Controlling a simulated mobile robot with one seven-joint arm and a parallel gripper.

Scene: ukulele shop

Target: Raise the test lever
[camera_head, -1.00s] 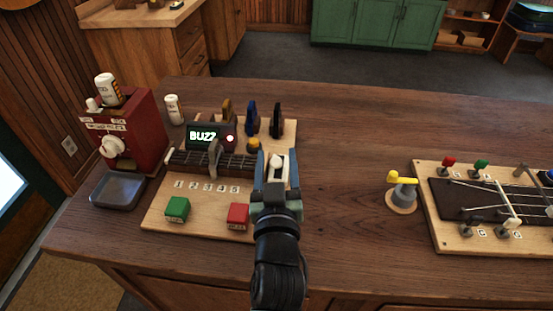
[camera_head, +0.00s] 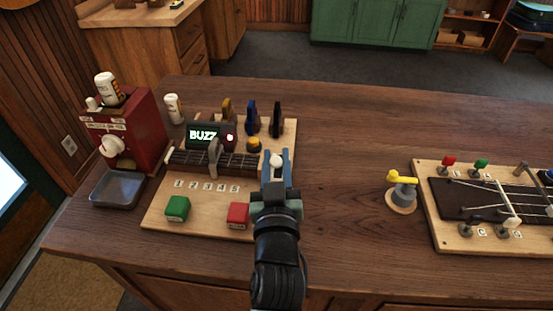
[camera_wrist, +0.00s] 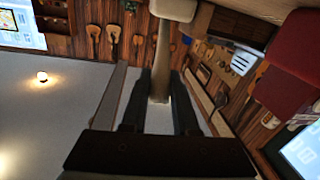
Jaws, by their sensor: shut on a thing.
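The test lever (camera_head: 277,160) is a pale stalk with a white rounded knob at the right edge of the wooden test board (camera_head: 215,220). My gripper (camera_head: 277,172) reaches over the board's right side, its blue fingers on either side of the lever. It is shut on the lever. In the wrist view the lever's stalk (camera_wrist: 161,60) runs between my gripper's dark fingers (camera_wrist: 160,90), and its wider end lies at the top. The lever's base is hidden behind my gripper in the head view.
The board carries a display reading "BUZZ" (camera_head: 203,135), a short fretboard (camera_head: 235,160), a green button (camera_head: 177,208) and a red button (camera_head: 238,215). A red machine (camera_head: 130,135) and grey tray (camera_head: 117,188) stand left. Bare tabletop (camera_head: 345,170) lies to the right.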

